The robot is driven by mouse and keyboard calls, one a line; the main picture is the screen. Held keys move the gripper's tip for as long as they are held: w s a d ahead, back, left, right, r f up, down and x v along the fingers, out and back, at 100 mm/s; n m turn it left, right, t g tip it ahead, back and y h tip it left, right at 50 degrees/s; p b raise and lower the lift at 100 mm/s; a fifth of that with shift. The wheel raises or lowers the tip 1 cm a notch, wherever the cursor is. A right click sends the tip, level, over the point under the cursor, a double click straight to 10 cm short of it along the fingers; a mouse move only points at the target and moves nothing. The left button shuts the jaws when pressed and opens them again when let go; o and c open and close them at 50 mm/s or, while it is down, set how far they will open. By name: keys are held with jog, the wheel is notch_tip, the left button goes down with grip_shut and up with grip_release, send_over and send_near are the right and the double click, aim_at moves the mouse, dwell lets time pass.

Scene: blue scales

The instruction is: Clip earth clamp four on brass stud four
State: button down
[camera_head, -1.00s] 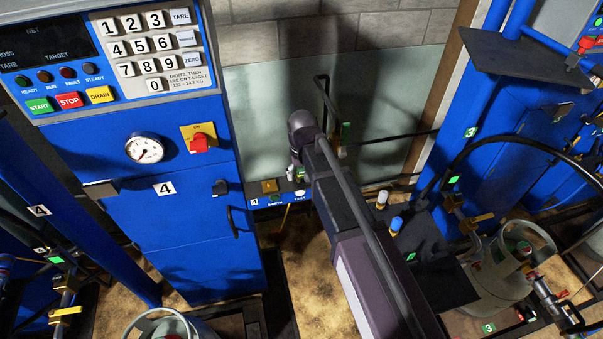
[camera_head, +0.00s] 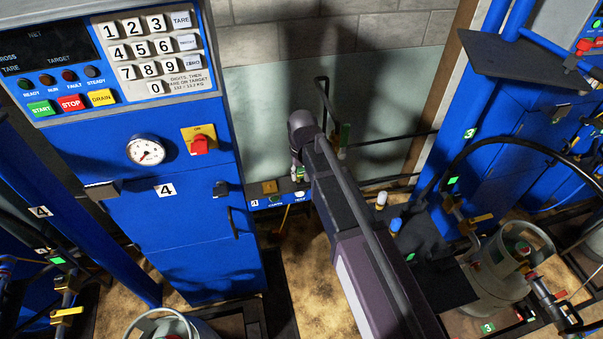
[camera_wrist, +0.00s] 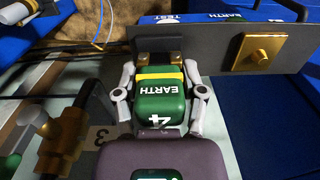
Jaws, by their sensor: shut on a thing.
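The green earth clamp four (camera_wrist: 160,104), with a yellow band and the words EARTH and 4, sits between the two pale fingers of my gripper (camera_wrist: 160,98) in the wrist view. My gripper is shut on it. Brass-coloured parts show at the clamp's far end, against a grey panel; I cannot tell if they grip anything. A square brass plate with a round stud (camera_wrist: 260,52) stands on that panel to the right, apart from the clamp. In the head view my gripper (camera_head: 298,170) is at the low panel, right of the brass plate (camera_head: 269,187); my arm hides part of it.
The blue scale cabinet four (camera_head: 190,240) stands to the left, with a keypad and gauge. A black pipe (camera_head: 322,95) rises behind my arm. A grey gas cylinder (camera_head: 510,270) stands at right. In the wrist view a brass fitting (camera_wrist: 55,140) is at lower left.

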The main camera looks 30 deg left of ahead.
jog(key=shift+r+p, duration=0.6)
jog(key=shift+r, duration=0.1)
jog(key=shift+r+p, duration=0.35)
jog(key=shift+r+p, duration=1.4)
jog(key=shift+r, duration=0.2)
jog(key=shift+f, duration=0.15)
